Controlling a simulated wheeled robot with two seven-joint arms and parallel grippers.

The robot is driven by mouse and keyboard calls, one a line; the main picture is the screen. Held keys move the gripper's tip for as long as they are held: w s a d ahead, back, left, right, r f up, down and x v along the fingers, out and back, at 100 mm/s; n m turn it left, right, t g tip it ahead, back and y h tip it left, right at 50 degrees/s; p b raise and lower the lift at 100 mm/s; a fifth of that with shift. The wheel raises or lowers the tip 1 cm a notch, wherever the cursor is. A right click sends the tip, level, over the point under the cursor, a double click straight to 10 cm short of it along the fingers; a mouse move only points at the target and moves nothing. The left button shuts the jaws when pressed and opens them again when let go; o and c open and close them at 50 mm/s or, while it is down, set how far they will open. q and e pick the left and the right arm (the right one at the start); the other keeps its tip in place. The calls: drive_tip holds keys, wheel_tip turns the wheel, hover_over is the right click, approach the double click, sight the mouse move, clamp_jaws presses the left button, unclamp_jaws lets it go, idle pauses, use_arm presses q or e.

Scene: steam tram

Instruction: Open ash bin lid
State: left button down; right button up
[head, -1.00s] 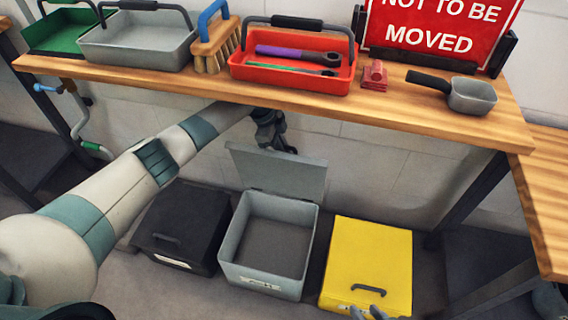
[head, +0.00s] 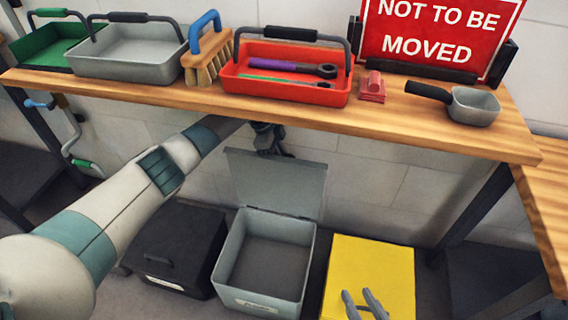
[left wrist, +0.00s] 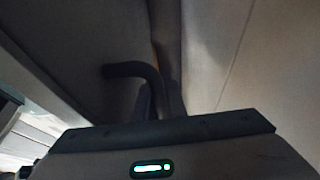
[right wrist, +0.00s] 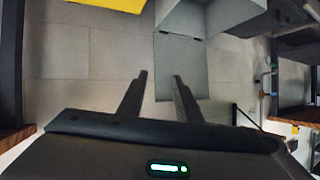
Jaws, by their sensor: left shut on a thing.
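The grey bin (head: 233,250) stands on the floor under the bench, with a label on its front that is too small to read. Its lid (head: 275,185) stands raised at the back edge, and the inside shows empty. My left gripper (head: 272,150) is at the lid's top edge, partly behind it. In the left wrist view its fingers are shut on a dark bent handle (left wrist: 135,70). My right gripper (head: 365,303) is open and empty, in front of the yellow bin (head: 375,265). In the right wrist view the grey lid (right wrist: 180,70) shows beyond its fingers (right wrist: 158,85).
A closed black bin (head: 180,245) stands left of the grey one. The wooden bench (head: 410,135) overhangs my left gripper closely. On it are a red tool tray (head: 280,90), a grey tray (head: 125,65), a brush (head: 205,65), a small pan (head: 475,105) and a red sign (head: 440,30).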

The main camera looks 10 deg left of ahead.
drive_tip(key=shift+w, duration=0.1)
clamp_jaws()
drive_tip(key=w+a+r+n+t+y, duration=0.1)
drive_tip(key=w+r+n+y, duration=0.25)
drive_tip(key=w+n, duration=0.35)
drive_tip(key=w+r+n+y, duration=0.2)
drive_tip(key=w+n+y, duration=0.2)
drive_tip(key=w+n, duration=0.4)
drive_tip(key=w+a+r+n+t+y, duration=0.1)
drive_tip(key=w+r+n+y, duration=0.25)
drive_tip(key=w+n, duration=0.35)
drive_tip(key=shift+w+d+f+n+g+y, duration=0.3)
drive_tip(key=shift+f+n+g, duration=0.45)
drive_tip(key=shift+n+g, duration=0.75)
drive_tip(key=shift+w+d+f+n+g+y, duration=0.3)
drive_tip(key=shift+f+n+g, duration=0.4)
drive_tip(key=shift+n+g, duration=0.75)
drive_tip(key=shift+w+d+f+n+g+y, duration=0.3)
drive_tip(key=shift+f+n+g, duration=0.45)
drive_tip(key=shift+n+g, duration=0.7)
drive_tip(key=shift+a, duration=0.15)
